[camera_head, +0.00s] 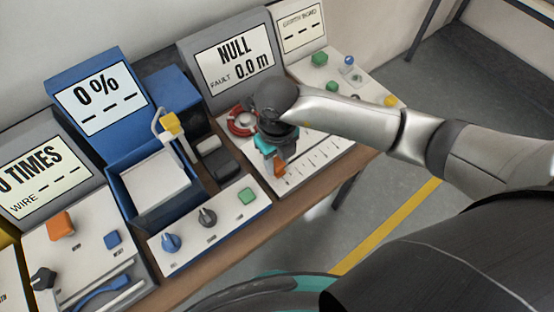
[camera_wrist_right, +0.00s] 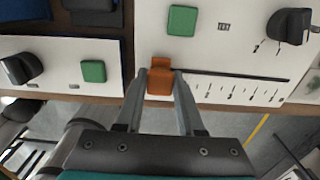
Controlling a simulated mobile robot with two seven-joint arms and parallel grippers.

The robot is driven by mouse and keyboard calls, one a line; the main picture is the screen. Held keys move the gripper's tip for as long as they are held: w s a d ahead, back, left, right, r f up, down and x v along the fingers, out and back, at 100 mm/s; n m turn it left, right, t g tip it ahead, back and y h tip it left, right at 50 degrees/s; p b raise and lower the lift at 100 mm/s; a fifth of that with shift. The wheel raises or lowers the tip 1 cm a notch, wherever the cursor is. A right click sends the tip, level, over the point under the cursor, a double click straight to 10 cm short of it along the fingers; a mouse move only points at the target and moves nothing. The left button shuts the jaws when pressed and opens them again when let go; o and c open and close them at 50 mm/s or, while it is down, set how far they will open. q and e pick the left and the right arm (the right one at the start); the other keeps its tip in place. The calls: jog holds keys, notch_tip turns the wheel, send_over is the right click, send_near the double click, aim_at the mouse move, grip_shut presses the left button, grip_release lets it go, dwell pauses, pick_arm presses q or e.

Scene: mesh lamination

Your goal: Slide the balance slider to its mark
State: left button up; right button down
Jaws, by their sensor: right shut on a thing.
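The balance slider is an orange knob (camera_wrist_right: 160,84) at the left end of a dark slot in a white panel (camera_wrist_right: 220,45). Tick marks (camera_wrist_right: 230,92) run along the slot to its right in the right wrist view. My right gripper (camera_wrist_right: 161,80) is shut on the orange knob, one finger on each side. In the head view my right gripper (camera_head: 274,164) reaches down over the same panel, and the orange knob (camera_head: 279,167) shows just below it. Which tick is the target mark cannot be told. My left gripper is not in view.
A grey display (camera_head: 236,60) reading NULL and 0.0 m stands behind the panel. A green button (camera_wrist_right: 182,20) and a black knob (camera_wrist_right: 287,26) sit on the panel. To the left is a blue machine (camera_head: 98,95) with knobs. The slot right of the slider is clear.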

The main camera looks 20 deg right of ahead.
aim_at(275, 163)
jog(key=shift+s+a, duration=0.15)
jog(key=shift+a, duration=0.2)
jog(key=c, duration=0.9)
grip_release()
jog(key=shift+o, duration=1)
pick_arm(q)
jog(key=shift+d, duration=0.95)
pick_arm(e)
jog(key=shift+o, duration=0.9)
jog(key=shift+d, duration=0.1)
pick_arm(q)
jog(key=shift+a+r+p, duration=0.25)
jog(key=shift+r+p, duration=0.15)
jog(key=shift+p, duration=0.05)
pick_arm(e)
notch_tip(275, 163, up, 15)
jog(key=shift+r, duration=0.15)
